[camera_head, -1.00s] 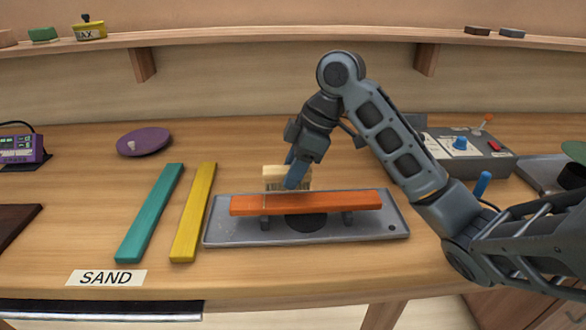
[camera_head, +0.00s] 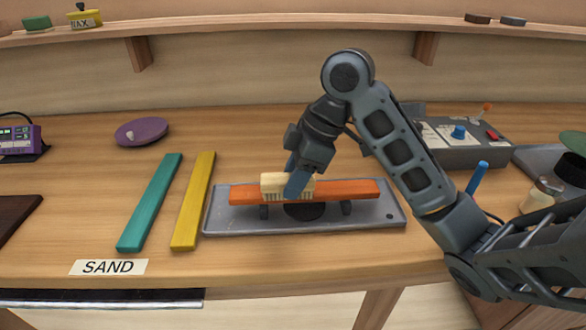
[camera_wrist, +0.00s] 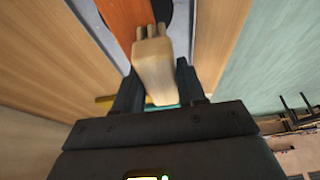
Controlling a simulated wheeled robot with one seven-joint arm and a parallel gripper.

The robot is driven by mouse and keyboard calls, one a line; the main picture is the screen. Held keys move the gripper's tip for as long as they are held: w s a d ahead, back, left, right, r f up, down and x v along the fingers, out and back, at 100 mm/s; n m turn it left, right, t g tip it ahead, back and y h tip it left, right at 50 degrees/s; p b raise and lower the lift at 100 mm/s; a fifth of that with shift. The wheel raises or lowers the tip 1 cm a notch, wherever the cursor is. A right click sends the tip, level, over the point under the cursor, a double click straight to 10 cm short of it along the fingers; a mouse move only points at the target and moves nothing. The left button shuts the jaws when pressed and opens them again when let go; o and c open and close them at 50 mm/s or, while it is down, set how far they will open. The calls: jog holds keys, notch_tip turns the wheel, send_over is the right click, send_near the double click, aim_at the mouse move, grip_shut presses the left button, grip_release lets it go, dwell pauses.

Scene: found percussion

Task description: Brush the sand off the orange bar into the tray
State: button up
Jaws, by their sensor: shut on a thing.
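The orange bar (camera_head: 348,189) lies across two small supports above the grey tray (camera_head: 372,216). A dark round patch shows in the tray under the bar. My gripper (camera_head: 296,186) is shut on a pale brush (camera_head: 273,184), which is over the left-middle part of the bar with its bristles down at the bar. I cannot tell how firmly they touch. In the wrist view the brush (camera_wrist: 154,70) sits between my fingers, with the orange bar (camera_wrist: 124,18) beyond it. I cannot make out sand on the bar.
A teal bar (camera_head: 150,203) and a yellow bar (camera_head: 193,202) lie left of the tray, near a SAND label (camera_head: 108,267). A purple dish (camera_head: 141,131) is at the back left. A grey control box (camera_head: 465,150) and a small jar (camera_head: 540,196) stand to the right.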

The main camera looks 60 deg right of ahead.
jog(key=shift+s+a, duration=0.25)
jog(key=shift+a, duration=0.05)
notch_tip(320, 180, up, 5)
jog(key=p, duration=0.4)
jog(key=shift+r+p, duration=0.1)
jog(key=shift+p, duration=0.25)
